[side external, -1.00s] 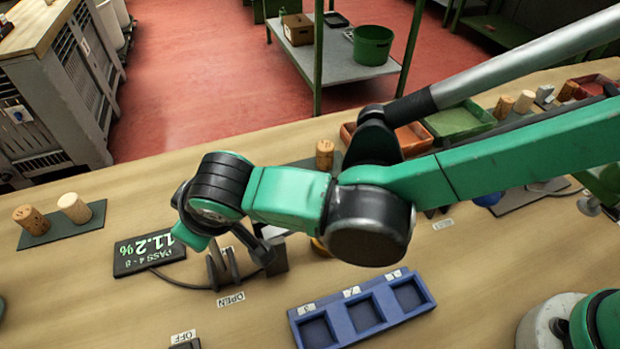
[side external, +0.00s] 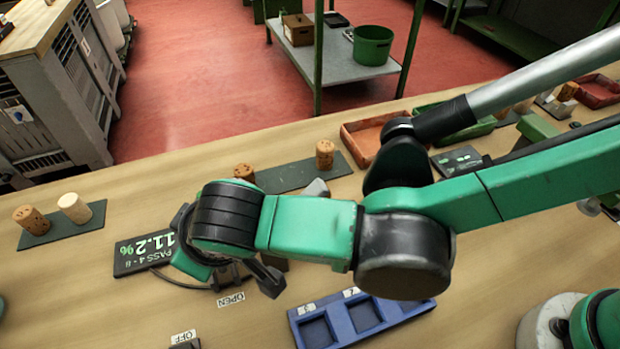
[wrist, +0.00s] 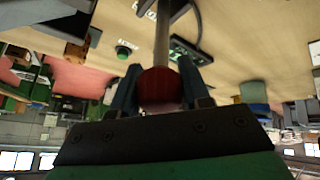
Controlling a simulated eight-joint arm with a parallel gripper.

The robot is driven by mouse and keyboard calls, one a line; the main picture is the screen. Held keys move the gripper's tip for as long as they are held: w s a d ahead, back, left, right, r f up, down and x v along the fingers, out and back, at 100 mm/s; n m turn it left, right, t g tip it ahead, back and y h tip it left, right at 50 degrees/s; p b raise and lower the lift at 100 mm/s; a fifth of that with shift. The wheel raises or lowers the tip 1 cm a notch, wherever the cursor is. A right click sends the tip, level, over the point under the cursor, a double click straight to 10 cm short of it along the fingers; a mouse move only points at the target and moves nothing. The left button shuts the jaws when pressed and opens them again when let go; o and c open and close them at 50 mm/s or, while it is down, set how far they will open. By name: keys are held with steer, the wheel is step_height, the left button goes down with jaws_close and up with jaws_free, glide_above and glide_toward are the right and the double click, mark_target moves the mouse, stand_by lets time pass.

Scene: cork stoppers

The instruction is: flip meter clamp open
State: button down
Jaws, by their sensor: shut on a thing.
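The meter's dark display (side external: 148,252) reads 11.2% and PASS 4-8, and lies left of my gripper in the side view. My gripper (side external: 264,279) is low over the bench near the OPEN label (side external: 231,300), and my wrist hides most of the clamp there. In the wrist view my gripper (wrist: 159,88) is shut on a red knob (wrist: 160,90), one finger on each side. The knob sits at the end of a pale metal lever (wrist: 162,42), which runs up the picture away from the fingers. The lever's hinge and the clamp's jaw are hidden.
A blue tray (side external: 338,335) with square pockets stands right of the gripper. An OFF label (side external: 183,337) is at the front. Corks stand on a dark mat (side external: 72,226) at left and another mat (side external: 290,176) behind. An orange bin (side external: 352,143) is farther back.

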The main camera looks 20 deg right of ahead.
steer(key=shift+s+a, duration=0.1)
steer(key=shift+s, duration=0.05)
stand_by(0.6)
steer(key=shift+c, duration=2.1)
jaws_free()
steer(key=shift+v, duration=2.8)
